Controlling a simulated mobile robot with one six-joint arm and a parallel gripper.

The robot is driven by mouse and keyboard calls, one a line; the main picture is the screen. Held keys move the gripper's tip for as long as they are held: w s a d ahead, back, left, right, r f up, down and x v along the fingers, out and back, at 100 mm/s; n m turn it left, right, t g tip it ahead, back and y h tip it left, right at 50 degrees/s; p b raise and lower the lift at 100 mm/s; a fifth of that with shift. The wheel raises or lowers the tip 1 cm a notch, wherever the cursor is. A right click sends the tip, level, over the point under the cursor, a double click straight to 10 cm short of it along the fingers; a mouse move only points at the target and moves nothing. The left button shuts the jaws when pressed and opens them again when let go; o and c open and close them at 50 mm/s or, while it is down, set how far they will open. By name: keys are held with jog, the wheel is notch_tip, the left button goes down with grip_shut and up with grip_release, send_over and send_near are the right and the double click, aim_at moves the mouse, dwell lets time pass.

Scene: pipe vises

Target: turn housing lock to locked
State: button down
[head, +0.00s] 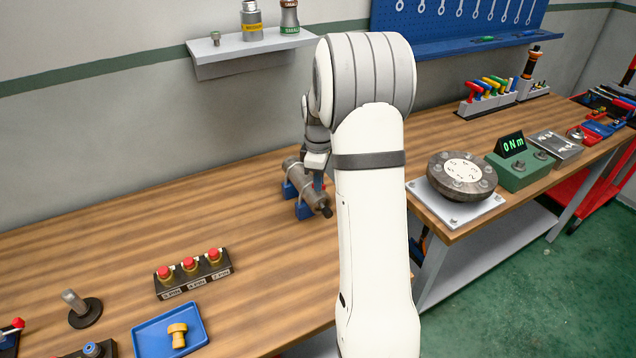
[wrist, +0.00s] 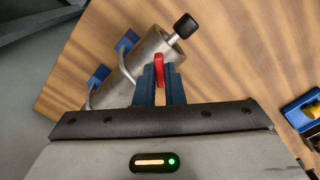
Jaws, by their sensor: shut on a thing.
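The housing is a grey metal cylinder (wrist: 143,58) lying across two blue supports (wrist: 127,42) on the wooden bench. A black-tipped rod (wrist: 186,26) sticks out of one end. A red lever (wrist: 159,62), which looks like the housing lock, stands at the cylinder's side near that end. My gripper (wrist: 159,80) is shut on the red lever, with one blue finger on each side of it. The lower part of the lever is hidden between the fingers. In the head view the housing (head: 312,190) is partly hidden by my arm and the lever does not show clearly.
A black block with several red-topped valves (head: 192,269) stands at the front left, near a blue tray (head: 142,335) with a yellow fitting. A round flange (head: 460,178) stands right of my arm. The wood left of the housing is clear.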

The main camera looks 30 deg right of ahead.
jog(key=m+b, duration=0.1)
jog(key=m, duration=0.4)
jog(key=shift+m, duration=0.3)
jog(key=shift+m+b, duration=0.5)
jog(key=shift+m, duration=1.6)
jog(key=c, duration=1.5)
grip_release()
notch_tip(320, 180, up, 8)
jog(key=shift+f+b, duration=0.1)
jog(key=shift+b, duration=0.25)
